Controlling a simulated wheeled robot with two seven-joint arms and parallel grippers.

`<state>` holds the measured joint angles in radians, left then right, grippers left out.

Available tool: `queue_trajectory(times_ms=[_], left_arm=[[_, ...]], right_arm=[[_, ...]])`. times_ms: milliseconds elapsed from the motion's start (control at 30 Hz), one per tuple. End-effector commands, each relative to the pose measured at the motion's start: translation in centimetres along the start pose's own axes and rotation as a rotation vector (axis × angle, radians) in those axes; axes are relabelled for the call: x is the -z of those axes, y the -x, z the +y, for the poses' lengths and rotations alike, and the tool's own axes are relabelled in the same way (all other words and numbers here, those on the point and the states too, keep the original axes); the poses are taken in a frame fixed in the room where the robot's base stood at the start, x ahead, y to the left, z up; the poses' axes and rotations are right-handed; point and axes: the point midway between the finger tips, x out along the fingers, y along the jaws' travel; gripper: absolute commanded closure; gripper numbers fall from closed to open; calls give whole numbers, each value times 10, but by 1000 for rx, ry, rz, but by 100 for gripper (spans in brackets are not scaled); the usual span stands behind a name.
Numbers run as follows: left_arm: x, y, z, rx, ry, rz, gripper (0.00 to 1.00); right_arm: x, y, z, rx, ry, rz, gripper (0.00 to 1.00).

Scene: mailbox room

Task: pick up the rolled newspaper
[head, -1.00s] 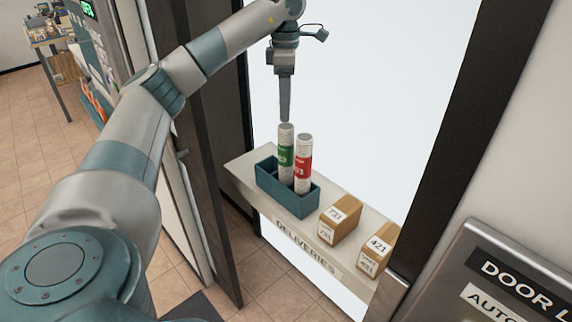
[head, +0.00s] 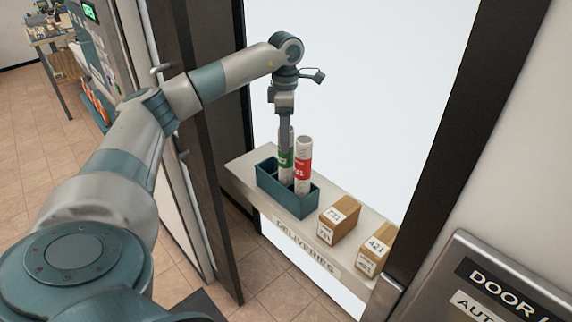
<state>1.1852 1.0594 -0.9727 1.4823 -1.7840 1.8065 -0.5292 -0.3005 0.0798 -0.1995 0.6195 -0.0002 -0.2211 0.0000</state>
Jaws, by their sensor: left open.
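Two rolled newspapers stand upright in a teal bin (head: 300,211) on the deliveries shelf. The left roll has a green band (head: 285,160) and is partly hidden by my gripper. The right roll has a red band (head: 303,168) and stands clear beside it. My left gripper (head: 286,145) points straight down at the green-banded roll, its fingers overlapping the roll's upper part. The gripper is open. Whether the fingers straddle the roll or are in front of it is hard to tell. My right gripper is not in view.
Two brown parcels, labelled 731 (head: 338,219) and 421 (head: 375,250), sit on the shelf (head: 243,167) right of the bin. A dark door edge (head: 205,170) stands left of the shelf. A metal door panel (head: 490,290) is at the lower right.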

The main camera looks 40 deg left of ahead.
Motion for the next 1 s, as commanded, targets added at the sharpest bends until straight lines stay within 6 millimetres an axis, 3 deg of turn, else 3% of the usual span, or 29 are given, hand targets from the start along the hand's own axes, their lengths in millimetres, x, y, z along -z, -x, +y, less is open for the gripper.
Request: queue_trajectory(times_ms=[167, 533, 1000], left_arm=[[0, -6, 1, 1, 0, 0, 42], [-1, -47, 4, 1, 0, 1, 42], [-2, -52, 5, 0, 0, 0, 42]], right_arm=[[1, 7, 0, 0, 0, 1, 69], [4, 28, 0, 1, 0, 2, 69], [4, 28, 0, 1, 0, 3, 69]])
